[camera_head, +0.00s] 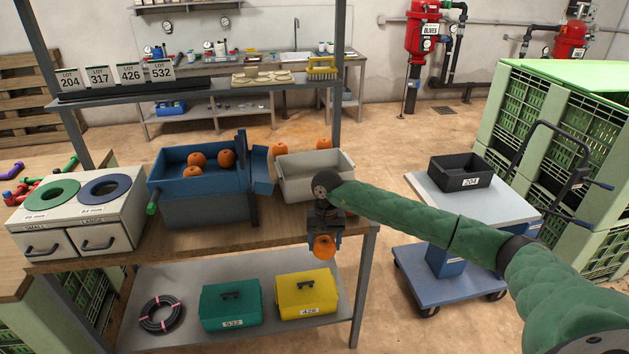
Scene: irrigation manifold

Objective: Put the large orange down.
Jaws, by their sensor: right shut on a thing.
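My right gripper (323,236) hangs pointing down at the front edge of the workbench. It is shut on an orange (324,247), which shows below the jaws in front of the bench edge. Other oranges lie in the blue bin (200,205), and one (278,148) and another (323,144) show behind the grey bin (302,178). The white sizing box (75,213) at the left has a green ring and a blue ring on top, with drawers labelled small and large. My left gripper is not in view.
A cart (443,192) with a black crate (461,173) marked 204 stands at the right. Tall green crates (550,130) stand behind it. Teal (231,304) and yellow (306,296) boxes and a coiled hose (161,314) sit on the lower shelf. Bare bench lies before the bins.

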